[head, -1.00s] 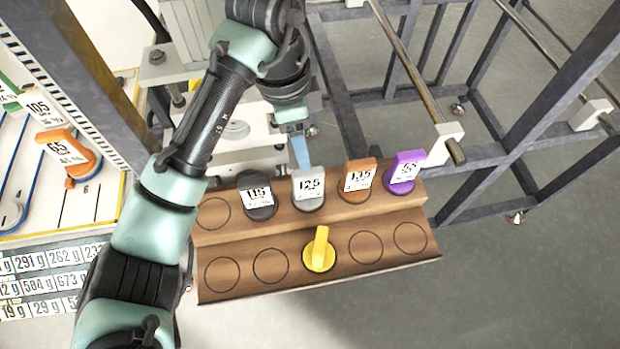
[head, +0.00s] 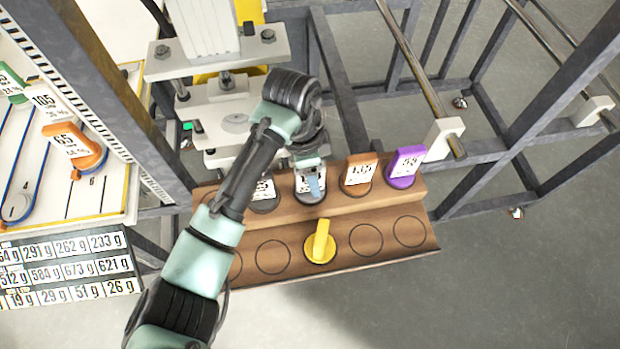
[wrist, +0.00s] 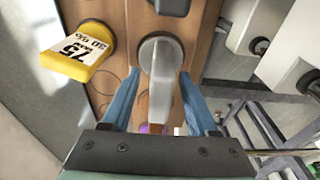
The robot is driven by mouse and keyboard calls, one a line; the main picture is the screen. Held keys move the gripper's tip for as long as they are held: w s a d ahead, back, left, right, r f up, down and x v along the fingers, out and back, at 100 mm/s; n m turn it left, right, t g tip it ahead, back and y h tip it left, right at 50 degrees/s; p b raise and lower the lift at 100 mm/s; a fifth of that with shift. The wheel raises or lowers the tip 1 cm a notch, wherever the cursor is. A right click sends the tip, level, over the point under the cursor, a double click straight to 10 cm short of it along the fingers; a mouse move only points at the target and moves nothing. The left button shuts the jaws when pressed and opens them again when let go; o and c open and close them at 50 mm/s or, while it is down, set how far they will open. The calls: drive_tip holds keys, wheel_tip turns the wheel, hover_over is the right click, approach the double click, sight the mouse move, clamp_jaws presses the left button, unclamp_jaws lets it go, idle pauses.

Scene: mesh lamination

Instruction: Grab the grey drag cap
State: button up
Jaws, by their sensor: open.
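The grey drag cap (head: 306,198) stands upright in the upper row of the wooden rack, its label partly covered by my gripper (head: 314,178). In the wrist view the grey cap (wrist: 161,60) has a round base and an upright grip tab that reaches back between the two blue fingers. My gripper (wrist: 159,82) is open, with one finger on each side of the tab and a visible gap to the left finger. Contact with the right finger is hard to tell.
The wooden rack (head: 385,255) also holds a black cap (head: 264,205) left of the grey one, an orange cap (head: 359,178) and a purple cap (head: 405,168) right of it. A yellow cap (head: 319,246) stands in the lower row. A press machine (head: 222,108) stands behind.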

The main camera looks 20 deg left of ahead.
clamp_jaws()
drive_tip(key=shift+r, duration=0.1)
idle(1.2)
